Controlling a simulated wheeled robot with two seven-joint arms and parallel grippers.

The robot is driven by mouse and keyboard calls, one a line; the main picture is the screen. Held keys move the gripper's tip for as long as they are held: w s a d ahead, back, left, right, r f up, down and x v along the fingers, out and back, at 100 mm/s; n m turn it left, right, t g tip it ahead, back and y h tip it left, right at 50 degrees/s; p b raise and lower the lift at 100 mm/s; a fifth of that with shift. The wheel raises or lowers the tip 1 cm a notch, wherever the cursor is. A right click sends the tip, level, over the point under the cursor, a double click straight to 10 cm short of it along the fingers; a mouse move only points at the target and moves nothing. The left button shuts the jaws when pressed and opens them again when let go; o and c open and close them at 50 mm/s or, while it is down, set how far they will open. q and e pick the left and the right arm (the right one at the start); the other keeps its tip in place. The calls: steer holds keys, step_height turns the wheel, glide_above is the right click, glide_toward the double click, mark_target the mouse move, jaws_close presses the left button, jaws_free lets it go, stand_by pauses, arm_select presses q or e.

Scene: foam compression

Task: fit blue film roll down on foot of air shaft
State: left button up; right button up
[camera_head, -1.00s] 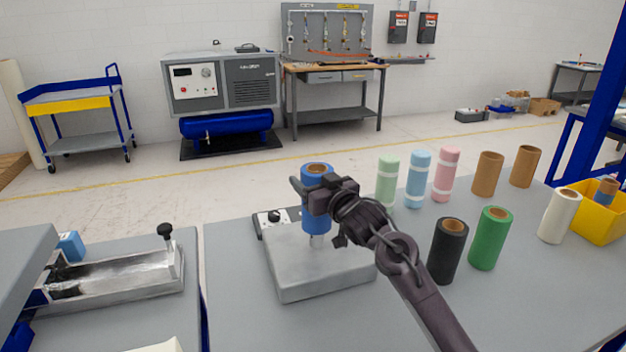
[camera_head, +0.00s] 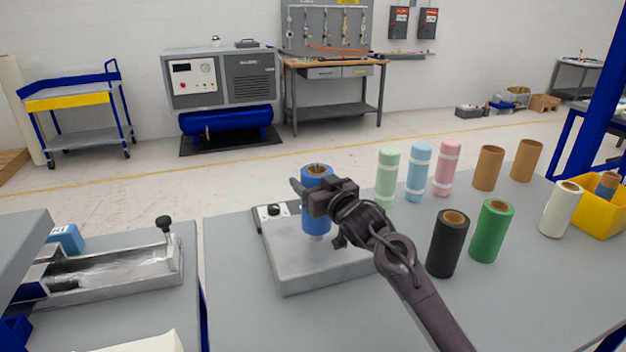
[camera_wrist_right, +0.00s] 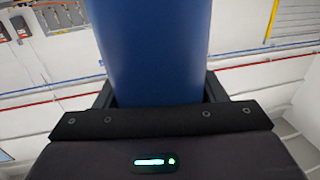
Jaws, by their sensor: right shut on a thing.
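The blue film roll (camera_head: 316,216) stands upright above the grey block-shaped base (camera_head: 310,270) of the air shaft. My right gripper (camera_head: 311,194) is shut on the roll's upper part. The roll also fills the middle of the right wrist view (camera_wrist_right: 155,50). A thin tip of the air shaft (camera_head: 317,165) seems to show at the roll's brown core. A short pale piece of the shaft's foot (camera_head: 319,238) shows under the roll's lower end; the rest of the shaft is hidden inside. Whether the roll touches the foot is hard to tell. My left gripper is not in view.
A black roll (camera_head: 447,245) and a green roll (camera_head: 491,232) stand right of my right arm. A metal tray fixture (camera_head: 120,282) lies left.

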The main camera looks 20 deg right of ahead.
steer(key=shift+f+b, duration=0.3)
steer(key=shift+f, duration=0.75)
steer(key=shift+f+b, duration=0.3)
steer(key=shift+f, duration=0.15)
steer(key=o, duration=1.3)
steer(key=shift+f, duration=0.15)
steer(key=shift+s, duration=0.1)
